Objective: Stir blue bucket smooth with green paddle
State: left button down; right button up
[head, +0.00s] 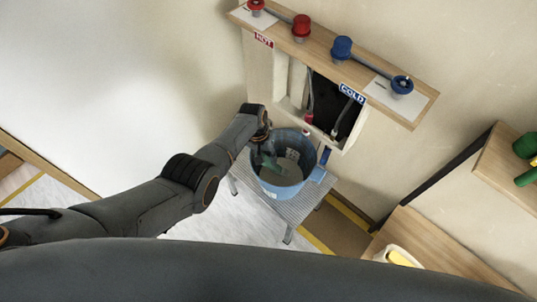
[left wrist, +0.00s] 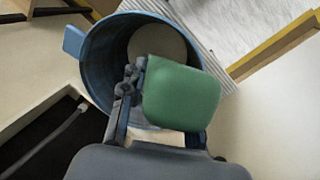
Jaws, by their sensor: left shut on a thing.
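The blue bucket (head: 287,187) stands upright on a grey slatted stand below the wall recess, with a greyish-white content visible inside. My left gripper (head: 263,148) is over the bucket's left rim and is shut on the green paddle (head: 271,163), whose lower part reaches into the bucket. In the left wrist view, the green paddle (left wrist: 181,94) covers part of the bucket (left wrist: 98,62) opening and the pale content. The gripper's fingers (left wrist: 128,92) show beside the paddle's left edge. I cannot tell whether the paddle touches the content. My right gripper is not in view.
The slatted stand (head: 305,205) has little free room around the bucket. A wooden shelf (head: 415,103) with red and blue taps is on the wall above the recess (head: 331,100). A wooden surface (head: 430,245) with a pale container (head: 397,256) lies at lower right.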

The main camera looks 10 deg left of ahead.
pick_arm(q)
jog(key=shift+s+a+r+p, duration=0.1)
jog(key=shift+s+r+p, duration=0.05)
jog(key=shift+r+p, duration=0.5)
jog(key=shift+s+a+r+p, duration=0.15)
jog(key=shift+s+r+p, duration=0.05)
jog(key=shift+r+p, duration=0.45)
jog(key=shift+s+a+r+p, duration=0.15)
jog(key=shift+r+p, duration=0.35)
jog(key=shift+p, duration=0.25)
jog(key=shift+b, duration=0.4)
jog(key=r, duration=0.1)
jog(key=s+r, duration=0.1)
jog(key=r, duration=0.1)
jog(key=a+r, duration=0.1)
jog(key=r, duration=0.1)
jog(key=shift+s+a+p, duration=0.1)
jog(key=shift+s+p, duration=0.3)
notch_tip(320, 180, up, 7)
jog(key=s+a, duration=0.1)
jog(key=s, duration=0.1)
jog(key=shift+s+a+r, duration=0.15)
jog(key=shift+s+a, duration=0.1)
jog(key=shift+a, duration=0.1)
jog(key=shift+r, duration=2.5)
